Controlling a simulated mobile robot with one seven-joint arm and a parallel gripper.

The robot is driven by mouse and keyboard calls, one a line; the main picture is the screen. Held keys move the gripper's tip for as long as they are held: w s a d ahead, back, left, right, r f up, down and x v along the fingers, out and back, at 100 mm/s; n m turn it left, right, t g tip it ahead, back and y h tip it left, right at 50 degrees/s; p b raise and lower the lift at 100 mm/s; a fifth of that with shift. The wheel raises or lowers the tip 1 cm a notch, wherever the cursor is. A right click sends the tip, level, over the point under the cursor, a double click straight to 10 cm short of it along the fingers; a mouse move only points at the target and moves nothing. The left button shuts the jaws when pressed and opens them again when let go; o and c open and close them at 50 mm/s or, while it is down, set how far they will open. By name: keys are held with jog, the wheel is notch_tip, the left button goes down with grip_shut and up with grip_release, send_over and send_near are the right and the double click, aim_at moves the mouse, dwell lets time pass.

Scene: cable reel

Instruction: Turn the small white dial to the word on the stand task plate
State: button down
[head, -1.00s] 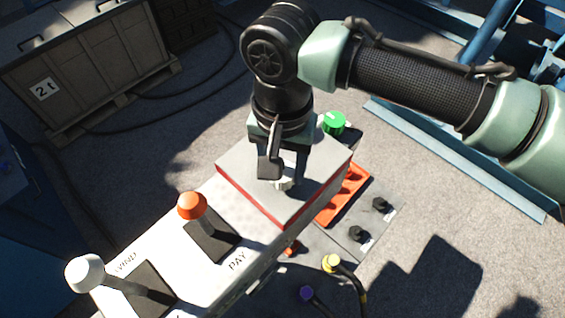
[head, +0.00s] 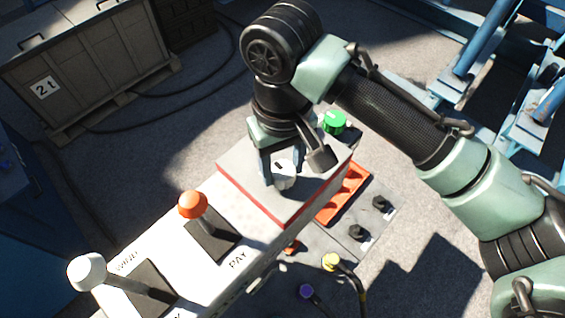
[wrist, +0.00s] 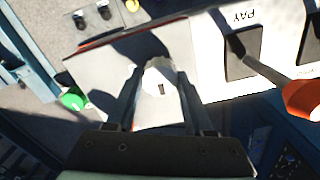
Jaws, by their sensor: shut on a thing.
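The small white dial (head: 284,172) sits on top of the grey box with a red lower edge (head: 246,190), at the end of the white console. It has a dark mark on its top, which also shows in the wrist view on the dial (wrist: 161,84). My gripper (head: 281,182) points down over the box, with its fingers on either side of the dial, shut on it. In the wrist view my gripper (wrist: 160,92) has one finger at each side of the dial. I can read no word on the box around the dial.
An orange-knobbed lever (head: 193,205) and a white-knobbed lever (head: 87,272) stand on the console, near the words WIND and PAY. A green knob (head: 334,122) is behind the box. An orange tray (head: 343,194) and black knobs (head: 358,233) lie to its right.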

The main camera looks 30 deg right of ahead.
aim_at(283, 170)
jog(key=shift+n, duration=0.5)
jog(key=shift+c, duration=1.4)
grip_release()
notch_tip(283, 170, up, 13)
jog(key=b, duration=0.2)
